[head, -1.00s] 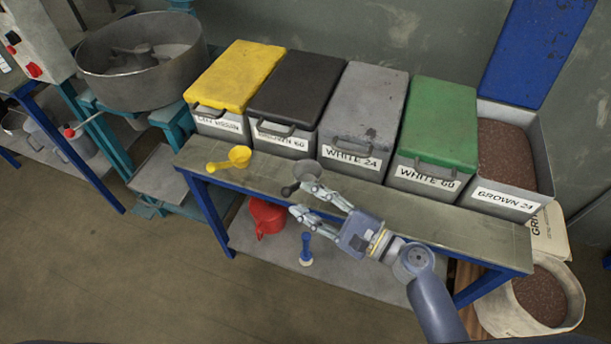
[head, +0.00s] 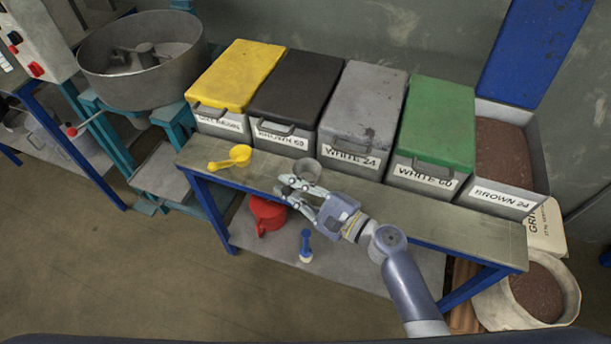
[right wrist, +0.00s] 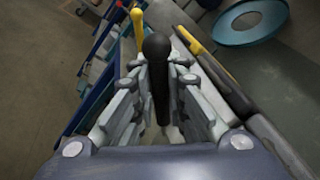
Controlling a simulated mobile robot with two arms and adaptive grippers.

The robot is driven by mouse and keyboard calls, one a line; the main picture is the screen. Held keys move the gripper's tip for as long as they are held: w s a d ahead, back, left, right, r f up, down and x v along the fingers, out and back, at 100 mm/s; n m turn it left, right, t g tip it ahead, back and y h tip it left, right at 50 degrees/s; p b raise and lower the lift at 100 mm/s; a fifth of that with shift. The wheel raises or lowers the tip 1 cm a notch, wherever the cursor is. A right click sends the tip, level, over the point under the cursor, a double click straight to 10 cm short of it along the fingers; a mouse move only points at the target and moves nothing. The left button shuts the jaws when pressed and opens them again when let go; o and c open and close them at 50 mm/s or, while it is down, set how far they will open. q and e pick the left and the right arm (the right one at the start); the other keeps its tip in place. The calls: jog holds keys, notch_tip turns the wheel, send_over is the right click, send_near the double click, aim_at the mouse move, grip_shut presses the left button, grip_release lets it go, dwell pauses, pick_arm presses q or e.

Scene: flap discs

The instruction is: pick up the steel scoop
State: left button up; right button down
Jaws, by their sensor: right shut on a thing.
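The steel scoop (head: 308,170) has a grey round bowl at the front edge of the bench, in front of the bins. Its dark handle (right wrist: 158,80) runs between the fingers of my right gripper (head: 287,187). That gripper is shut on the handle, with its fingers on both sides of it. In the head view the fingers cover most of the handle. The scoop's bowl cannot be made out in the right wrist view. I cannot tell whether the scoop still touches the bench. My left gripper is not in view.
A yellow scoop (head: 238,154) lies on the bench (head: 430,216) to the left. Several lidded bins, such as the green-lidded one (head: 438,120), line the back. Below, a red jug (head: 267,213) and a blue-handled brush (head: 306,243) stand on the shelf.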

jog(key=shift+r, duration=0.5)
jog(key=shift+s+r+p, duration=0.2)
jog(key=shift+r, duration=0.45)
jog(key=shift+s+r+p, duration=0.15)
jog(key=shift+s+r, duration=0.05)
jog(key=shift+r, duration=0.4)
jog(key=s+r+b, duration=0.1)
jog(key=s+b, duration=0.1)
jog(key=s, duration=1.3)
jog(key=shift+s+d+r, duration=0.15)
jog(key=shift+d+r, duration=0.1)
jog(key=shift+d, duration=0.15)
